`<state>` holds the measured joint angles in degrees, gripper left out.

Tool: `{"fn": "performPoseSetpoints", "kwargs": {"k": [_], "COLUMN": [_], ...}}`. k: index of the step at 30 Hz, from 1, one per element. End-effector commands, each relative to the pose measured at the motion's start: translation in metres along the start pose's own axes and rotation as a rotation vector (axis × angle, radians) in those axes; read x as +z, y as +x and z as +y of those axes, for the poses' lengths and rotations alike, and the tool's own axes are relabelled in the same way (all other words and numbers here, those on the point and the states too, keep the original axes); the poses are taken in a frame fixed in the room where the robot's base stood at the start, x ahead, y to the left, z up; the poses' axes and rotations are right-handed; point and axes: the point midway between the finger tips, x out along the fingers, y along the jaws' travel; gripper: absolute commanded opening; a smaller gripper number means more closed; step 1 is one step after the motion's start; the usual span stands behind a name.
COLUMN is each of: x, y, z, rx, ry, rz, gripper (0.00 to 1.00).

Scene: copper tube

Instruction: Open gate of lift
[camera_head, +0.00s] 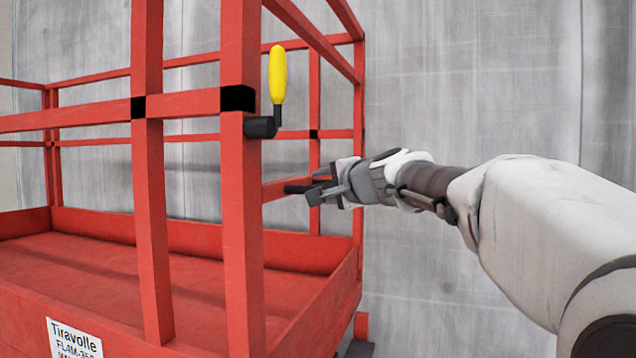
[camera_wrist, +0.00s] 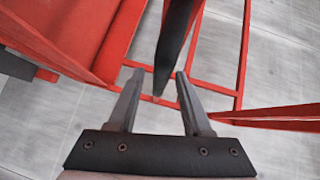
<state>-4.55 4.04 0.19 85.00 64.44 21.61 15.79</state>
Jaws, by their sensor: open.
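The red lift (camera_head: 60,120) is a railed cage on the left of the head view. A yellow lever (camera_head: 277,73) stands upright on a black pivot (camera_head: 262,127) at its near right post (camera_head: 243,200). Which rails form the gate is unclear. My gripper (camera_head: 308,190) is open, below and right of the lever, in front of the lift's right-side rails. In the wrist view, a dark bar (camera_wrist: 172,45) shows between my gripper's separated fingers (camera_wrist: 153,76); whether it touches them, and what part it is, cannot be told.
The lift's red floor and side panel (camera_head: 325,300) lie below my gripper. Red rails (camera_wrist: 245,50) run close around the fingers in the wrist view. A bare grey wall (camera_head: 480,80) stands behind. The space right of the lift is taken by my arm.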

Motion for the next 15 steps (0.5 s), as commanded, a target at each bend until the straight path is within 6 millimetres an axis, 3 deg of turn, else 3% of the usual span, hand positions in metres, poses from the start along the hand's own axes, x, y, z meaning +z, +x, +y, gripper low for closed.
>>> {"fn": "performPoseSetpoints", "kwargs": {"k": [11, 12, 15], "x": [0.0002, 0.0001, 0.0001], "y": [0.0066, 0.0065, 0.0064], "z": [0.0002, 0.0002, 0.0001], "rx": [0.0, 0.0, 0.0], "ry": [0.0, 0.0, 0.0], "rz": [0.0, 0.0, 0.0], "gripper": [0.5, 0.48, 0.3]}}
